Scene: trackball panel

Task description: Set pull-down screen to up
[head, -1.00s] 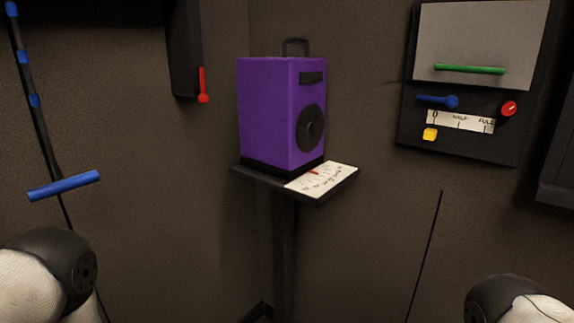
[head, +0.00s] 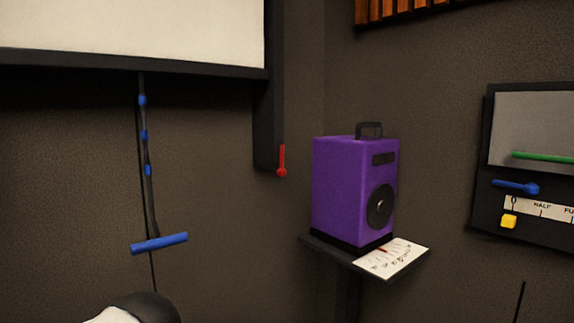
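The pull-down screen (head: 130,35) is a pale sheet with a dark bottom bar (head: 130,68), at the upper left of the head view. Its upper part is out of frame. A dark cord with several blue marks (head: 144,135) hangs below the bar and ends near a blue crossbar handle (head: 159,244). A red lever (head: 282,162) is on the dark post right of the screen, its round end down. A rounded dark and white part of my arm shows at the bottom left, below the handle. Neither gripper's fingers are in view.
A purple speaker (head: 345,190) stands on a dark corner stand with a white card (head: 392,258) on its front edge. At the right, a wall panel has a green bar (head: 543,156), a blue lever (head: 515,186) and a yellow knob (head: 509,221).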

